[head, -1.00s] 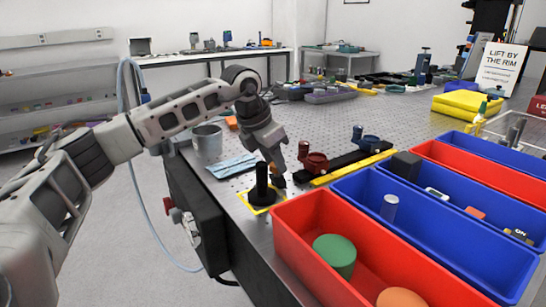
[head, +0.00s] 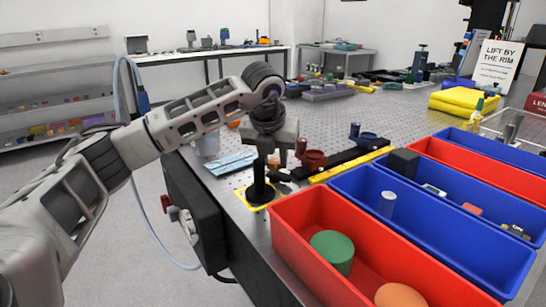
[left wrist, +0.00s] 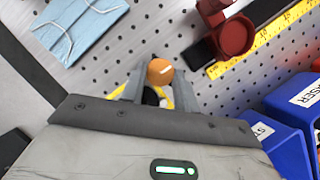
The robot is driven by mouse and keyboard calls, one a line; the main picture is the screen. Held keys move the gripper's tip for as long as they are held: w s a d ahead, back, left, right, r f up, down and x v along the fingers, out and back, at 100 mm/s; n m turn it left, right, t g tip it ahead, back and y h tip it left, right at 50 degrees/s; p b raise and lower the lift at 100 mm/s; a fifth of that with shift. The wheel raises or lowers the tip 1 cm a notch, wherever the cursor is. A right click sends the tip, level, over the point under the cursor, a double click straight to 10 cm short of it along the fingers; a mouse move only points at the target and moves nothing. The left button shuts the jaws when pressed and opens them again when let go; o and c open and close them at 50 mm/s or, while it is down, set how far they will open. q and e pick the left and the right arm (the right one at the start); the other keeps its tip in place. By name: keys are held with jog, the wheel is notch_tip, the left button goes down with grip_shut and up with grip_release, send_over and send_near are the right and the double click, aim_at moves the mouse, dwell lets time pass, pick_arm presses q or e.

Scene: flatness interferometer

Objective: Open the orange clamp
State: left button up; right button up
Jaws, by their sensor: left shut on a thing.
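The orange clamp shows in the left wrist view as a round orange knob (left wrist: 160,71) between my two fingers. My left gripper (head: 274,166) has its fingers shut on this knob and points down beside a black upright post (head: 260,185). The post stands on a yellow-edged square at the table's left edge. In the left wrist view, part of the yellow edge and a dark part show behind the fingers. The knob is mostly hidden by the gripper in the head view. My right gripper is not in view.
Red bins (head: 290,238) and blue bins (head: 350,193) stand close on the right. A blue mask (head: 232,162) lies behind the post. A dark rail with red (head: 313,160) and blue knobs and a yellow ruler (head: 340,168) lies right of the gripper.

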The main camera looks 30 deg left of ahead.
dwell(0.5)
pick_arm(q)
jog(key=o, duration=1)
jog(key=v, duration=1.6)
jog(key=shift+w, duration=0.15)
